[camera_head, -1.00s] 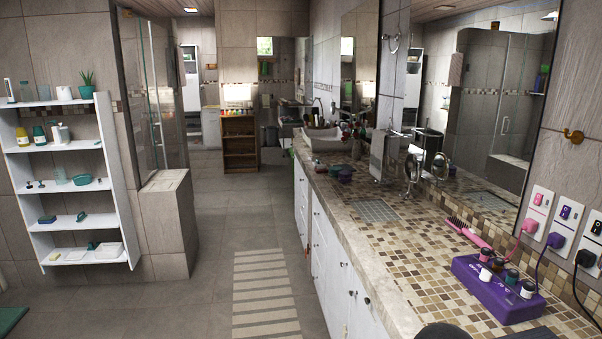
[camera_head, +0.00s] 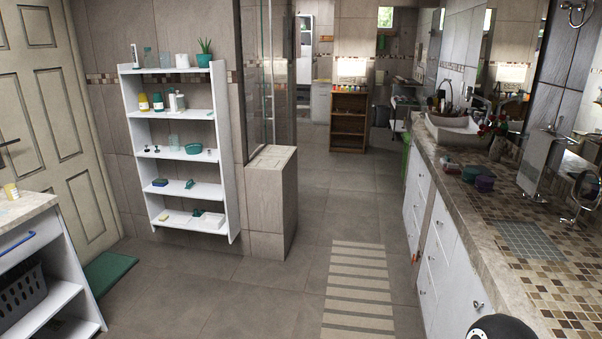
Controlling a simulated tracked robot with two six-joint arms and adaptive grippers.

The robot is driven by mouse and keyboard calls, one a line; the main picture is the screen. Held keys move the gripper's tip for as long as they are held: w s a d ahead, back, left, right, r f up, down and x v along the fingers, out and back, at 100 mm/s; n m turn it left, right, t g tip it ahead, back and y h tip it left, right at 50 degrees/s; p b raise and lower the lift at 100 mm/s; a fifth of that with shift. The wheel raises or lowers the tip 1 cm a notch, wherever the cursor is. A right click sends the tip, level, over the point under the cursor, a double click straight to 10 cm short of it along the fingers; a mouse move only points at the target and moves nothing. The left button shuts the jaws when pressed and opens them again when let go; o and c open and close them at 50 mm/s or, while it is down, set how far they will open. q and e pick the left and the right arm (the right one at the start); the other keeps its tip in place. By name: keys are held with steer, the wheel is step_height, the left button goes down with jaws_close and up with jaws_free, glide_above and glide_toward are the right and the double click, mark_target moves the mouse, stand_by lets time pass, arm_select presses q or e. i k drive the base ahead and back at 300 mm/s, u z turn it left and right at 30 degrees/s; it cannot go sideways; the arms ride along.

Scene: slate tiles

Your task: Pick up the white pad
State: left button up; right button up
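A flat white item (camera_head: 208,220), possibly the white pad, lies on the lowest shelf of the white wall shelf (camera_head: 133,130), toward its right side. It is small in the head view, so I cannot tell for certain what it is. A small yellow item (camera_head: 164,217) and a green item (camera_head: 197,213) are on the same shelf. Neither of my grippers is in view.
A stone-topped counter with white cabinets (camera_head: 440,255) runs along the right. A white unit with a grey basket (camera_head: 22,294) stands at the lower left, near a green mat (camera_head: 108,273). A tiled half wall (camera_head: 270,205) adjoins the shelf.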

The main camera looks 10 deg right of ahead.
mark_target(443, 162)
steer(key=u, duration=0.1)
steer(key=i, duration=2.85)
steer(key=z, duration=0.7)
steer(key=i, duration=1.35)
steer(key=z, duration=0.95)
steer(key=i, duration=0.85)
steer(key=z, duration=0.3)
steer(key=k, duration=0.9)
steer(key=z, duration=0.2)
steer(key=i, duration=0.9)
steer(key=u, duration=0.1)
